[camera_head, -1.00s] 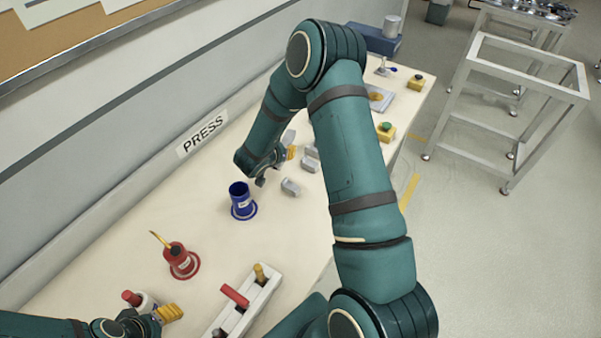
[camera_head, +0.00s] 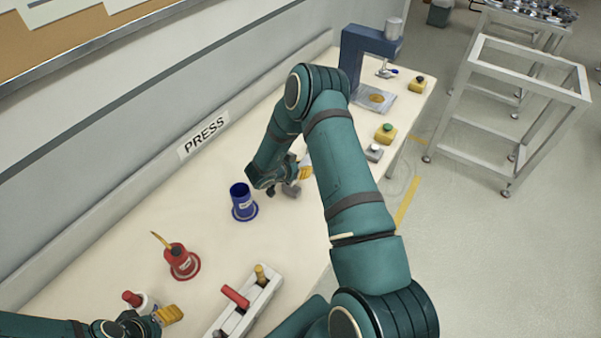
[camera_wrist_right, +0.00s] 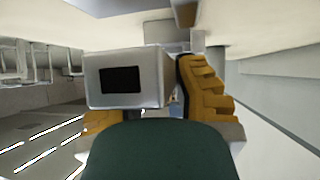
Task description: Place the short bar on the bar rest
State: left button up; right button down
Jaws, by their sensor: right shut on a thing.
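My right gripper (camera_head: 296,175) is low over the table, right of the blue cup. It is shut on a light grey block-like piece, which I take to be the short bar (camera_wrist_right: 124,80); in the wrist view its end has a dark square face, beside the yellow finger pads. In the head view a pale part of it seems to show by the fingers. A small grey block (camera_head: 291,190), apparently part of the bar rest, stands just below the gripper; whether the bar touches it is unclear. My left gripper (camera_head: 158,317) is at the lower left, its fingers not clear.
A blue cup (camera_head: 241,203) and a red pot (camera_head: 179,260) stand left on the table. A white rack (camera_head: 255,305) with handled tools is in front. A blue press (camera_head: 365,52) and button boxes (camera_head: 385,133) are at the far end. A bottle with a red cap (camera_head: 132,298) is near my left gripper.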

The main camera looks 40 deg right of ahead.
jog(key=shift+f, duration=1.1)
jog(key=shift+f, duration=0.15)
jog(key=c, duration=0.8)
grip_release()
jog(key=shift+r, duration=0.2)
jog(key=v, duration=1.2)
jog(key=shift+w, duration=0.1)
